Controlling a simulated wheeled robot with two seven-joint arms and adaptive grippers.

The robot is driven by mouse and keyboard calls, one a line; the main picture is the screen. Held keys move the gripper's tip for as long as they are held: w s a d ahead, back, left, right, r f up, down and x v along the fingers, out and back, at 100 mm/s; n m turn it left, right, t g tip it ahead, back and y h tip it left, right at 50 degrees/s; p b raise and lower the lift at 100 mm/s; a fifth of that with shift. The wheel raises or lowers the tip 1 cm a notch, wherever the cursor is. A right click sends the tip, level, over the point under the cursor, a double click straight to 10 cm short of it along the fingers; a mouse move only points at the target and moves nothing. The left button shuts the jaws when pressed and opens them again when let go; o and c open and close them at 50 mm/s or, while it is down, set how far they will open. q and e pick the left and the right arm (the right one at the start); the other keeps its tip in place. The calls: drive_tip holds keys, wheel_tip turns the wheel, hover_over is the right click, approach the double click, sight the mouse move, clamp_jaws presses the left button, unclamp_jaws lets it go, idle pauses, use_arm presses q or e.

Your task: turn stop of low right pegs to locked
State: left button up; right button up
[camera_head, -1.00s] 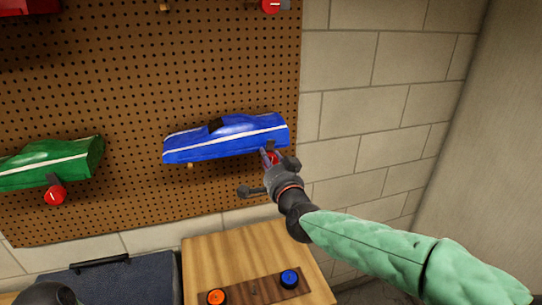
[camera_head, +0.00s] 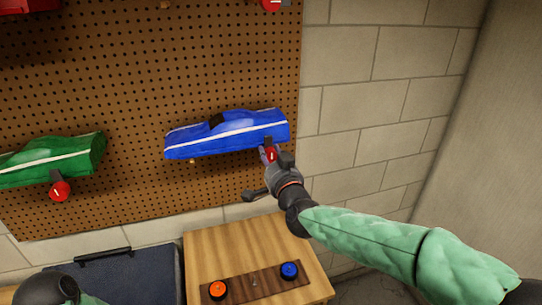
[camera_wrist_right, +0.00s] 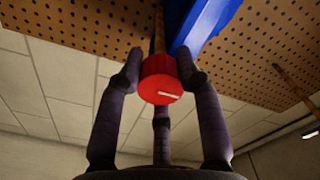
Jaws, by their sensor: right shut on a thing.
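The red stop (camera_wrist_right: 160,82) sits on the peg below the blue car body, with a white mark on its face that lies nearly level, tilted slightly. My right gripper (camera_wrist_right: 158,80) is shut on it, with fingers at its left and right sides and a third finger below. In the head view my right gripper (camera_head: 268,157) is at the right end of the blue car body (camera_head: 228,135), and the red stop (camera_head: 271,154) shows only partly between the fingers. My left gripper is not seen; only a dark part of my left arm shows at the lower left.
A green car body (camera_head: 52,158) hangs at left with its own red stop (camera_head: 60,191). The pegboard (camera_head: 130,205) ends just right of the blue body. A wooden table (camera_head: 225,254) with an orange wheel (camera_head: 218,290) and a blue wheel (camera_head: 289,270) stands below, beside a dark case (camera_head: 130,279).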

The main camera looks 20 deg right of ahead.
drive_tip(key=shift+a+f, duration=0.3)
drive_tip(key=shift+f, duration=0.3)
drive_tip(key=o, duration=1.1)
drive_tip(key=shift+o, duration=0.2)
drive_tip(key=shift+r, duration=0.2)
drive_tip(key=shift+d+r, duration=0.1)
drive_tip(key=shift+r, duration=0.05)
drive_tip(key=s, duration=1.2)
drive_tip(key=shift+d, duration=0.15)
